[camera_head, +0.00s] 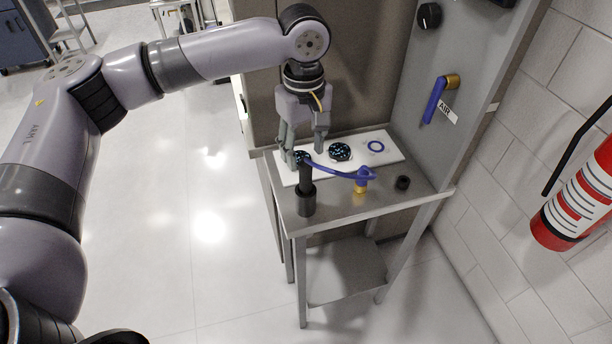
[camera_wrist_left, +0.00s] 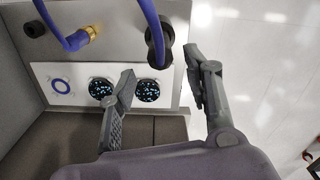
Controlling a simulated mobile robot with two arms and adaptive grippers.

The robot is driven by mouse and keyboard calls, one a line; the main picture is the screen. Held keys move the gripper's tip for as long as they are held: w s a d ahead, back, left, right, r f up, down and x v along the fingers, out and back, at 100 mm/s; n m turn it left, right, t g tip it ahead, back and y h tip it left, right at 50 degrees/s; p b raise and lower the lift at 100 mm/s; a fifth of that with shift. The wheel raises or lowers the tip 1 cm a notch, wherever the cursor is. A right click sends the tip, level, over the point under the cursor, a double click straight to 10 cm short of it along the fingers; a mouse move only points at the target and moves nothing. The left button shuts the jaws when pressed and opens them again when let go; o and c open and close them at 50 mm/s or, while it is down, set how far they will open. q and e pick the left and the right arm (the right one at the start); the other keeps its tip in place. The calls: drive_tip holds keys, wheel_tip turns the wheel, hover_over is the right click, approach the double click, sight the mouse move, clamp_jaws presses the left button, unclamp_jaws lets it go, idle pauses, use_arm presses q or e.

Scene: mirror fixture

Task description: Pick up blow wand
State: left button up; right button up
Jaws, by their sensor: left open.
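The blow wand (camera_head: 306,178) looks like a black upright handle standing in a dark round holder (camera_head: 306,203) at the table's front left corner. A blue hose (camera_head: 335,171) runs from its top to a brass fitting (camera_head: 360,187). My left gripper (camera_head: 305,153) points down just behind the wand, its fingers spread and empty. In the left wrist view, the wand (camera_wrist_left: 157,38) shows beyond the gap between my open left fingertips (camera_wrist_left: 160,72). I cannot tell whether a finger touches it. My right gripper is in neither view.
A white plate (camera_head: 393,149) on the small metal table (camera_head: 405,190) carries two dark speckled discs (camera_head: 340,151) and a blue ring (camera_head: 376,146). A small black cap (camera_head: 403,183) stands at right. A fire extinguisher (camera_head: 575,205) hangs right.

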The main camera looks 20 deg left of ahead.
sight(306, 175)
use_arm(q)
drive_tip(key=shift+s+f, duration=0.1)
drive_tip(key=shift+f, duration=0.85)
drive_tip(key=f, duration=0.1)
drive_tip(key=f+p, duration=0.1)
drive_tip(key=f, duration=0.2)
drive_tip(key=shift+s+d+f+p, duration=0.3)
drive_tip(key=shift+s+f+p, duration=0.05)
drive_tip(key=shift+f, duration=0.05)
drive_tip(key=shift+c, duration=0.2)
drive_tip(key=c, duration=0.3)
clamp_jaws()
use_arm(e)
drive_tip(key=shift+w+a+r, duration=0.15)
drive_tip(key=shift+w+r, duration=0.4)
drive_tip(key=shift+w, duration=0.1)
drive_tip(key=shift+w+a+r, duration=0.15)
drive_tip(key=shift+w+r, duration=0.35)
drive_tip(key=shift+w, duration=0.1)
